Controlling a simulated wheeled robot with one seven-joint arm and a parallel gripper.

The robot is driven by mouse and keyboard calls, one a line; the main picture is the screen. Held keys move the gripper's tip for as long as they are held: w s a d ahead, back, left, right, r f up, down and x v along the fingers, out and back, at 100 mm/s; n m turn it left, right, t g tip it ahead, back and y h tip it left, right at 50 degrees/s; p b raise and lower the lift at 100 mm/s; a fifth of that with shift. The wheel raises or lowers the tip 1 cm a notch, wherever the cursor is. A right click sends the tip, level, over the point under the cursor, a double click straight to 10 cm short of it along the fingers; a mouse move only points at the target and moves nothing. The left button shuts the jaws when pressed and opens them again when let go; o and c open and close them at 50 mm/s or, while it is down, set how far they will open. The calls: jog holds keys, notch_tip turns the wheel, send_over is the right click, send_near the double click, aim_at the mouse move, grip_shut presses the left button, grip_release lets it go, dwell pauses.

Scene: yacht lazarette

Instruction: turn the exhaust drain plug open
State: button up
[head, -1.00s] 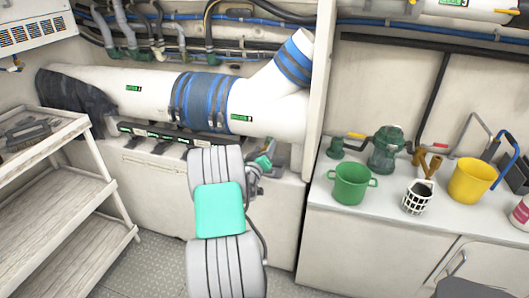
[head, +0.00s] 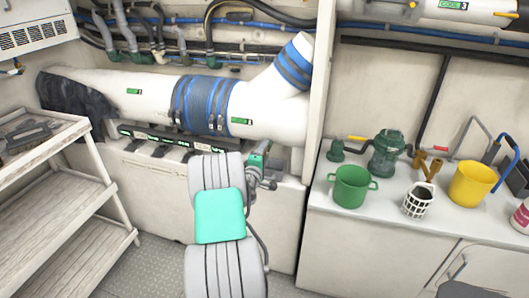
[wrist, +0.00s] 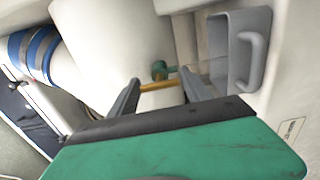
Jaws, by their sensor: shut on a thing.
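In the wrist view, the drain plug shows as a small green fitting (wrist: 160,70) with a brass bar (wrist: 160,86) across it, close under the white exhaust pipe (wrist: 105,45). My gripper (wrist: 163,87) has one dark finger at each end of the bar and is shut on it. In the head view, the white exhaust pipe (head: 270,108) with blue banded sleeves runs along the wall. My gripper's green body (head: 259,152) is just below its right end. The plug and my fingertips cannot be made out there.
A grey handled housing (wrist: 235,50) stands close right of my gripper in the wrist view. In the head view, a counter (head: 385,232) at right holds a green pot (head: 351,186), a white basket (head: 418,200) and a yellow bucket (head: 470,183). A shelf rack (head: 65,205) stands left.

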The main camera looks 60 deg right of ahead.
jog(key=n+p, duration=0.1)
jog(key=n, duration=0.3)
jog(key=shift+n, duration=0.3)
jog(key=shift+n+p, duration=0.7)
jog(key=shift+n, duration=1.3)
jog(key=shift+f, duration=0.1)
jog(key=o, duration=1.3)
jog(key=shift+o, duration=0.2)
jog(key=s+a+b, duration=0.1)
jog(key=a, duration=0.6)
jog(key=shift+s+a, duration=0.15)
jog(key=shift+a, duration=0.2)
